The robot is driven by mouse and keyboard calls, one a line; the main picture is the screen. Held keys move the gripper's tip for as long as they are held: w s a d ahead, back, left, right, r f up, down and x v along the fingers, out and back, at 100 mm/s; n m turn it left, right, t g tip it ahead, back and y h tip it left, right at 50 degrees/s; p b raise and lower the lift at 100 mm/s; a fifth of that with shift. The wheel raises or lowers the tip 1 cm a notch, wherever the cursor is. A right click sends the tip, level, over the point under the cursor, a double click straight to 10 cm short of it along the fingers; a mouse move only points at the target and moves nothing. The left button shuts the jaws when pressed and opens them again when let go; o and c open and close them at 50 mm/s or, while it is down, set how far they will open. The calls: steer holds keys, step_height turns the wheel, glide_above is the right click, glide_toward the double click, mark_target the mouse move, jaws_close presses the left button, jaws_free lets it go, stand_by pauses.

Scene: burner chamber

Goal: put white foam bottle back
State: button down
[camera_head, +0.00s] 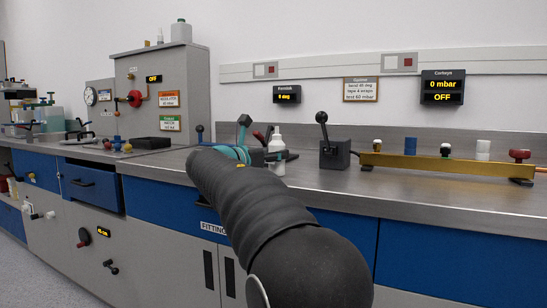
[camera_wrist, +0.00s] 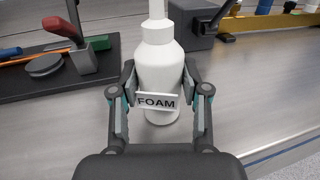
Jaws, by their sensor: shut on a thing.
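The white foam bottle (camera_wrist: 158,65) stands upright in the middle of the wrist view, with a "FOAM" label on its front. My gripper (camera_wrist: 159,92) has one finger on each side of the bottle and is shut on it. In the head view the bottle (camera_head: 277,145) shows at the end of my arm, over the steel counter (camera_head: 330,188). Its base appears to be at the counter surface; I cannot tell whether it touches. My arm hides part of the gripper in the head view.
A black tool tray (camera_wrist: 60,75) with a red-handled tool lies left of the bottle. A grey lever box (camera_head: 335,153) stands to the right, then a yellow rail (camera_head: 440,165) with several knobs. A blue drawer (camera_head: 90,186) stands open at left. Bare counter lies in front.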

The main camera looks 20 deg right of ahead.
steer(key=c, duration=0.6)
jaws_free()
steer(key=shift+o, duration=0.2)
steer(key=shift+r, duration=0.15)
steer(key=v, duration=1.2)
steer(key=shift+s, duration=0.1)
